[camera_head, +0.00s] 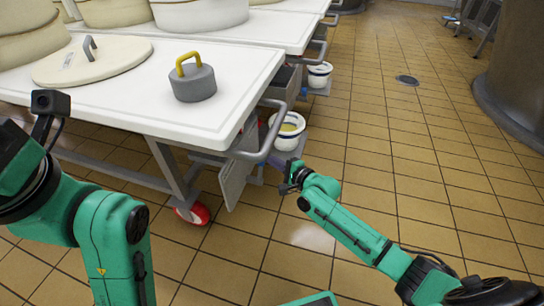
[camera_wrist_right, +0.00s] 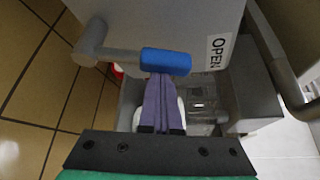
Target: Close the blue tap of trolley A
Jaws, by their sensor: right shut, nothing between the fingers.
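The blue tap handle (camera_wrist_right: 166,62) shows in the right wrist view, on a grey pipe (camera_wrist_right: 92,45) in front of a grey panel. An OPEN label (camera_wrist_right: 217,52) is on the panel to its right. My right gripper (camera_wrist_right: 160,78) is shut and empty, its purple fingers pointing at the handle; the tips are at its lower edge, and I cannot tell whether they touch. In the head view the right gripper (camera_head: 276,161) is beside the nearest white-topped trolley (camera_head: 225,105), below its top.
A grey weight with a yellow handle (camera_head: 193,80) and a round lid (camera_head: 95,60) lie on the trolley. A white bucket (camera_head: 288,140) is close beyond the right gripper. A rail (camera_head: 262,150) juts from the trolley's end.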

